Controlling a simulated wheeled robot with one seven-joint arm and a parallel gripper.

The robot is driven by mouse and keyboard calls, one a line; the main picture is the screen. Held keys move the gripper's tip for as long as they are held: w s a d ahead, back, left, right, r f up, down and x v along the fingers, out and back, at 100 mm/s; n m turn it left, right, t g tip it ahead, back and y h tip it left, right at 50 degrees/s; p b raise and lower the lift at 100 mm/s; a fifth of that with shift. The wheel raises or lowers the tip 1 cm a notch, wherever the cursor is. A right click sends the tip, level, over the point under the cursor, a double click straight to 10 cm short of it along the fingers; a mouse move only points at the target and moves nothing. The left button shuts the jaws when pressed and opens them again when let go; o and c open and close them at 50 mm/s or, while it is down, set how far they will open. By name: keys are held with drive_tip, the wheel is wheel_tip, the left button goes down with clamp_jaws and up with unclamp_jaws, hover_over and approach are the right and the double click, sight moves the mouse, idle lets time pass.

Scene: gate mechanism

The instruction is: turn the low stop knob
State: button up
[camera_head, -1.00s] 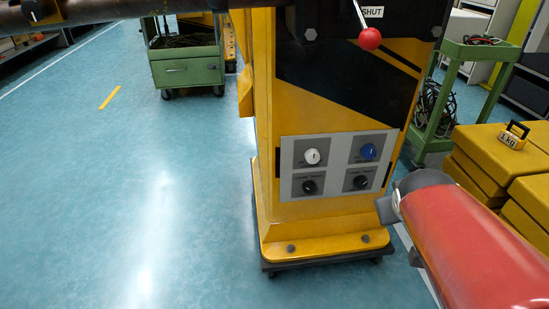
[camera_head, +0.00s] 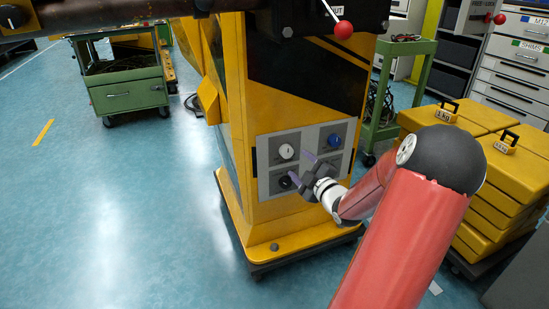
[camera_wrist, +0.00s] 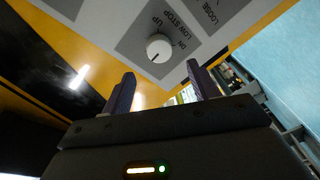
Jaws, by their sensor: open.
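The low stop knob is a round white dial (camera_head: 286,151) at the upper left of the grey control panel (camera_head: 263,157) on the yellow post. In the wrist view the white knob (camera_wrist: 159,48) shows a dark pointer mark, beside the words LOW STOP, UP and DN. My gripper (camera_head: 302,167) is in front of the panel, just right of and below the white knob. Its two purple fingers stand apart and empty. In the wrist view the gripper (camera_wrist: 163,84) has the knob beyond the gap between its fingertips, apart from them.
A blue knob (camera_head: 334,141) sits at the panel's upper right and a dark knob (camera_head: 285,183) at the lower left. My gripper hides the lower right part. A red-balled lever (camera_head: 343,30) juts out above. Yellow weights (camera_head: 430,119) are stacked on the right.

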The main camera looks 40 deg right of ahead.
sight(288, 153)
drive_tip(key=w, duration=0.4)
drive_tip(key=w+d, duration=0.1)
drive_tip(key=w, duration=0.1)
drive_tip(key=shift+w, duration=0.35)
drive_tip(key=c, duration=1)
